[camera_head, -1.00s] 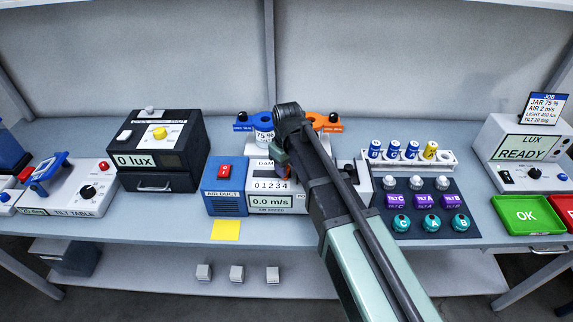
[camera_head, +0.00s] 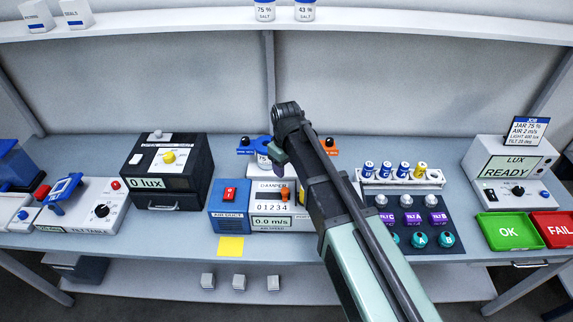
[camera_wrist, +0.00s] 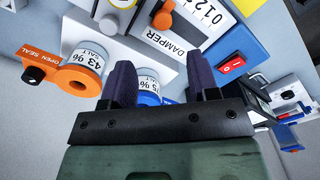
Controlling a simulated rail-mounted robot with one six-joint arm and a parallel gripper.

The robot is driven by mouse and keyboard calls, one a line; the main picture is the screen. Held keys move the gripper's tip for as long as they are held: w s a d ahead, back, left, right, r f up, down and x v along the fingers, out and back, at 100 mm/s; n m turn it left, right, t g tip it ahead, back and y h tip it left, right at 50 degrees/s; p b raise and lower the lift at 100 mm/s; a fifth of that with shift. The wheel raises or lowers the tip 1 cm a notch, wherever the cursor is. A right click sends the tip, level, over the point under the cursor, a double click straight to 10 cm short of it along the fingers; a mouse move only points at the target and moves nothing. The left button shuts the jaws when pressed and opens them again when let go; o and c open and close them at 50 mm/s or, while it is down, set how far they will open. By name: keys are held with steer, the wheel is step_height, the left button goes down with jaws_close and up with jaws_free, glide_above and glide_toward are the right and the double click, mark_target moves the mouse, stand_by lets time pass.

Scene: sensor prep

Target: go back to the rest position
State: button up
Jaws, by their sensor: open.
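In the wrist view a 75 % jar (camera_wrist: 147,80) in a blue holder shows behind the fingers, partly covered by the left one. A 43 % jar (camera_wrist: 88,57) sits in the orange open-seal holder (camera_wrist: 75,86) to the left. The damper unit (camera_head: 270,200) stands in front of the holders, partly behind my arm.
The black lux box (camera_head: 167,170) and tilt table (camera_head: 85,205) stand left. A rack of small vials (camera_head: 402,178), the LUX READY unit (camera_head: 515,170), the green OK tray (camera_head: 508,232) and the red FAIL tray (camera_head: 553,229) are right. An upper shelf (camera_head: 180,27) holds jars.

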stand_by(0.4)
steer(key=s+d+f+m+b, duration=0.4)
steer(key=s+d, duration=0.3)
steer(key=d, duration=0.3)
steer(key=s+d+f+m+b, duration=0.5)
steer(key=s+d, duration=0.3)
steer(key=d, duration=0.2)
steer(key=shift+d, duration=0.15)
